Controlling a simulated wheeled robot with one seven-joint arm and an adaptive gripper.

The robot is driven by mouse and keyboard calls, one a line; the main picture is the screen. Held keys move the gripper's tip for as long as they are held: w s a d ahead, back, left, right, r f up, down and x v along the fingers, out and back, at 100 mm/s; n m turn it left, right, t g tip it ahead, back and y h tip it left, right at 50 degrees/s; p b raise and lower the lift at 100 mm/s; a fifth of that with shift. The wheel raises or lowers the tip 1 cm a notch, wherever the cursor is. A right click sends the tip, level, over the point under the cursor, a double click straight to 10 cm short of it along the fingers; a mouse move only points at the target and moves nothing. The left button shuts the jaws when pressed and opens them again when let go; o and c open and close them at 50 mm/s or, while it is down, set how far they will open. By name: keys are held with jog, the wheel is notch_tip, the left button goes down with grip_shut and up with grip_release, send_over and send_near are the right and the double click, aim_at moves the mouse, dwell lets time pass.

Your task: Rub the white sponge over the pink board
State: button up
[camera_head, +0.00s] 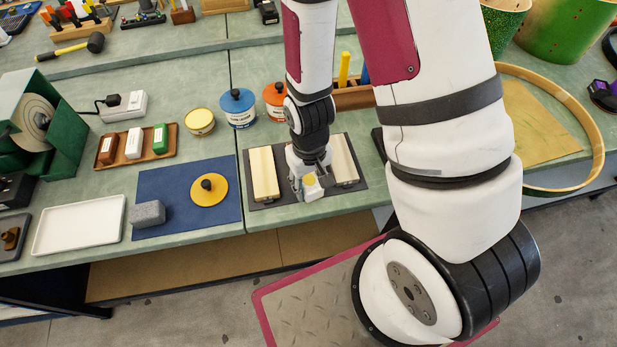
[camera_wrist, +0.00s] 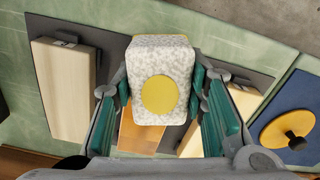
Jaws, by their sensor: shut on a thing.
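My gripper (camera_head: 311,192) is shut on a pale speckled block, the white sponge (camera_wrist: 167,55), which has a yellow disc on its near face. The wrist view shows the sponge between the green-padded fingers (camera_wrist: 160,90). The sponge is over a dark grey mat (camera_head: 260,205), between two cream wooden blocks (camera_head: 264,174) (camera_head: 344,160). An orange-tan surface (camera_wrist: 140,136) shows partly below the sponge in the wrist view. No clearly pink board shows; the sponge and gripper hide part of the mat. I cannot tell whether the sponge touches the surface below.
Left of the mat, a blue mat (camera_head: 160,185) bears a grey block (camera_head: 147,213) and a yellow disc with a black knob (camera_head: 209,189). A white tray (camera_head: 79,224) is further left. Blue (camera_head: 238,108) and orange (camera_head: 274,99) tubs stand behind. A wooden hoop (camera_head: 597,150) is at right.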

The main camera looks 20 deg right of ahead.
jog(key=shift+r+p, duration=1.9)
jog(key=shift+r, duration=1.15)
